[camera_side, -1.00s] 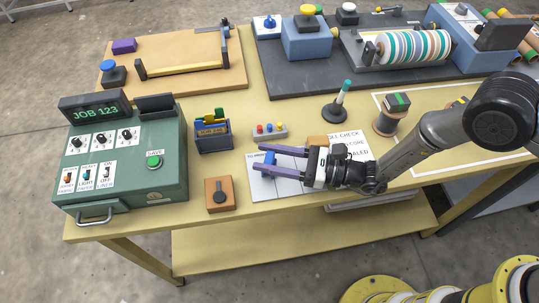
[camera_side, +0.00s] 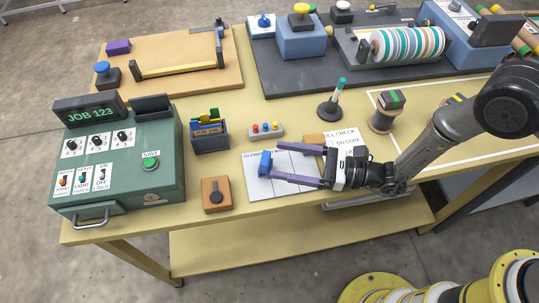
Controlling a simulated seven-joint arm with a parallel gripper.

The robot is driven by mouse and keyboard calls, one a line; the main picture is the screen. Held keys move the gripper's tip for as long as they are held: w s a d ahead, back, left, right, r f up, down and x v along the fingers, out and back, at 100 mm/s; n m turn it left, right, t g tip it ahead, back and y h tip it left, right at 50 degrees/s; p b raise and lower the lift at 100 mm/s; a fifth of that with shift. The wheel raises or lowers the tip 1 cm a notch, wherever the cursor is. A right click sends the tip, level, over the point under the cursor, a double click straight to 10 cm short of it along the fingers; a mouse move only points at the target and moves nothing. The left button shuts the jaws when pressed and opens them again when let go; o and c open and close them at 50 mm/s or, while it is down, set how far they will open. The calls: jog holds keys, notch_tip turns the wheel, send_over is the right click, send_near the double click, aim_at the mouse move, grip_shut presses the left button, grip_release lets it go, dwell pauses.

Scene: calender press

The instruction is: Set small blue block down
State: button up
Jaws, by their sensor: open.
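The small blue block (camera_side: 264,163) stands on a white sheet (camera_side: 258,186) printed with dark lines, near the table's front edge. My gripper (camera_side: 273,163) is to its right, low over the sheet, with its two long purple fingers apart. The block is at the fingertips, beyond the open gap between the fingers. The gripper is empty. I cannot tell whether a fingertip still touches the block.
A green console (camera_side: 120,165) stands at the left. An orange switch box (camera_side: 216,195), a dark card holder (camera_side: 210,137) and a button strip (camera_side: 265,131) surround the sheet. A black stand (camera_side: 331,106) and a spool (camera_side: 383,121) are behind my gripper.

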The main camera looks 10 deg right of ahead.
jog(key=v, duration=0.7)
jog(key=shift+d, duration=0.2)
jog(key=shift+s+a+r+g, duration=0.1)
jog(key=shift+r+g, duration=0.2)
jog(key=shift+r, duration=0.1)
jog(key=s+d+r+n+g+h, duration=0.1)
jog(key=s+d+r+n+g, duration=0.1)
jog(key=s+r+n+g, duration=0.45)
jog(key=s+d+r+n+g+h, duration=0.2)
jog(key=s+d+r+n+g, duration=0.15)
jog(key=r+n, duration=0.55)
jog(key=s+d+r+n+t+h, duration=0.1)
jog(key=s+d+n+t+h, duration=0.1)
jog(key=d, duration=0.7)
jog(key=s+d+r+n+t+h, duration=0.2)
jog(key=s+d+t+h, duration=0.1)
jog(key=d+h, duration=0.4)
jog(key=s+d+r+n+t+h, duration=0.1)
jog(key=s+d+n+t+h, duration=0.2)
jog(key=d, duration=0.7)
jog(key=shift+d+r+t+h, duration=0.35)
jog(key=shift+t+h, duration=0.25)
jog(key=shift+h, duration=0.2)
